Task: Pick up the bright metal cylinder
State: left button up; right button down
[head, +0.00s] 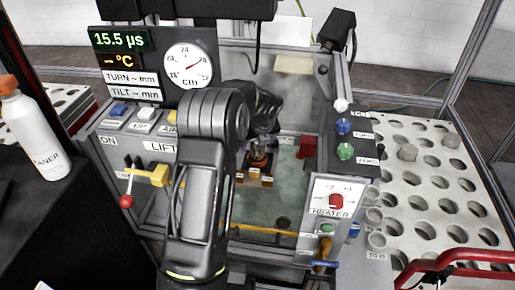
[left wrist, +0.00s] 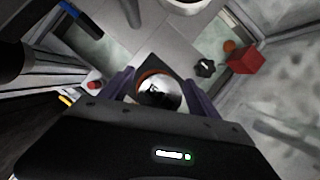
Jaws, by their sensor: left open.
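The bright metal cylinder (left wrist: 160,91) shows in the left wrist view as a shiny round top with dark marks and an orange-brown edge. It lies between the two purple fingers of my left gripper (left wrist: 159,93), which are open and apart on either side of it. I cannot tell whether they touch it. In the head view my left gripper (head: 263,138) reaches down into the glass-walled tank, above an orange-brown round piece (head: 258,160) in a small brown holder (head: 254,180). My gripper and wrist partly hide that piece. My right gripper is not in view.
A red block (left wrist: 246,60) and a dark knob (left wrist: 205,68) are close by in the tank. Tank walls and frame bars surround my arm. A perforated white table (head: 440,180) is on the right, a cleaner bottle (head: 35,135) on the left.

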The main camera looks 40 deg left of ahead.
pick_arm(q)
jog(key=shift+w+a+f, duration=0.1)
jog(key=shift+f, duration=0.2)
dwell(0.4)
grip_shut()
dwell(0.6)
jog(key=shift+r, duration=0.1)
